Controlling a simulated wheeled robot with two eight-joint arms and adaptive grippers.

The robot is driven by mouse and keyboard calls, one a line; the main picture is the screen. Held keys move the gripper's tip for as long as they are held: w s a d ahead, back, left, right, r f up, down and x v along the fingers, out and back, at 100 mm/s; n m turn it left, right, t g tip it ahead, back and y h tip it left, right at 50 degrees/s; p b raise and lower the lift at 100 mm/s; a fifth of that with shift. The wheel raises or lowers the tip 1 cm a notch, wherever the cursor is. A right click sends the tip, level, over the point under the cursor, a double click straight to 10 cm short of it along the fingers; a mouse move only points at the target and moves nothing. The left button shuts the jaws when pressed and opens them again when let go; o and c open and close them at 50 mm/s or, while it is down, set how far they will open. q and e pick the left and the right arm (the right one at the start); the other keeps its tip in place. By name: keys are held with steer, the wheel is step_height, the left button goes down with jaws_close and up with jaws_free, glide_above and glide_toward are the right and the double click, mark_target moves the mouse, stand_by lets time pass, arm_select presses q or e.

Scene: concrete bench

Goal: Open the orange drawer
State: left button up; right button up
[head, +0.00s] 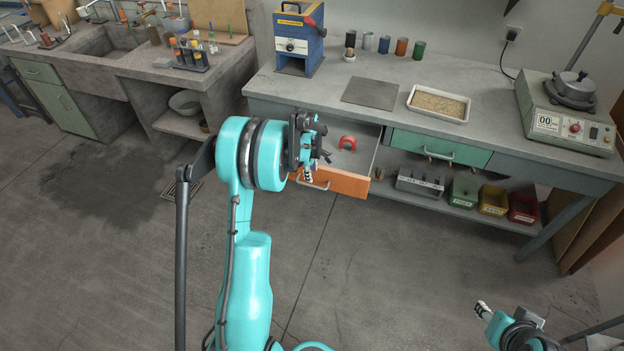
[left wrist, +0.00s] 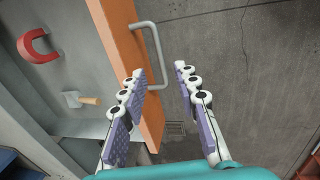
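The orange drawer (head: 348,184) in the bench stands pulled out, its inside exposed. A red horseshoe magnet (head: 347,143) lies in it, and it also shows in the left wrist view (left wrist: 36,46). A small trowel (left wrist: 83,99) with a wooden grip lies there too. The drawer's grey bar handle (left wrist: 151,45) is on the front. My left gripper (head: 316,165) is at the drawer front. In the left wrist view its fingers (left wrist: 159,72) are apart, with the handle's lower end between them, not clasped. My right gripper (head: 482,309) is partly in view at the bottom right.
A closed green drawer (head: 440,148) is to the right. Below it a shelf holds green, yellow and red bins (head: 493,200). On the bench stand a blue press (head: 298,38), a sand tray (head: 438,103) and a hotplate (head: 566,118). The floor in front is clear.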

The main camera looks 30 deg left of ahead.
arm_select(q)
steer(key=shift+s+r, duration=0.2)
steer(key=shift+r, duration=0.75)
steer(key=shift+s+r, duration=0.15)
steer(key=shift+r, duration=0.8)
steer(key=s+d+r+m+t, duration=0.2)
steer(key=s+d+r+m, duration=0.8)
steer(key=d+r, duration=0.35)
steer(key=s+d+m+t, duration=0.3)
steer(key=s+d+m, duration=0.7)
steer(key=s, duration=0.4)
steer(key=shift+s+f+m+h, duration=0.25)
steer(key=shift+m+h, duration=0.05)
steer(key=shift+m, duration=0.1)
